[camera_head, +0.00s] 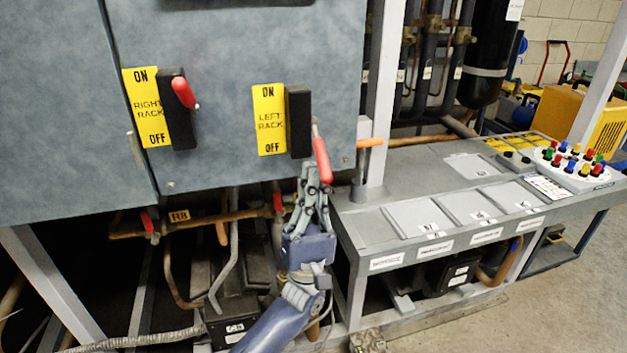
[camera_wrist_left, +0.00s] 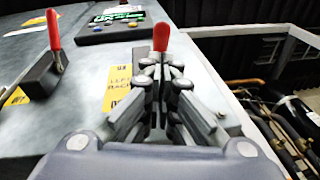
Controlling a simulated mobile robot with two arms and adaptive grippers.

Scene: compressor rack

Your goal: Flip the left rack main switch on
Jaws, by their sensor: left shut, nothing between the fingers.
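The left rack main switch is a black box (camera_head: 299,121) beside a yellow ON/OFF label (camera_head: 268,119) on the grey cabinet. Its lever with a red handle (camera_head: 322,160) points down, towards OFF. My left gripper (camera_head: 316,182) is shut with nothing between its fingers, just below the red handle. In the left wrist view the fingertips (camera_wrist_left: 158,66) are close together, right at the red handle (camera_wrist_left: 161,37); I cannot tell whether they touch it. My right gripper is in neither view.
The right rack switch (camera_head: 177,110), its red handle up towards ON, sits to the left. Pipes with red valve handles (camera_head: 278,202) run below the cabinet. A white post (camera_head: 384,90) and a grey bench (camera_head: 400,190) stand close on the right.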

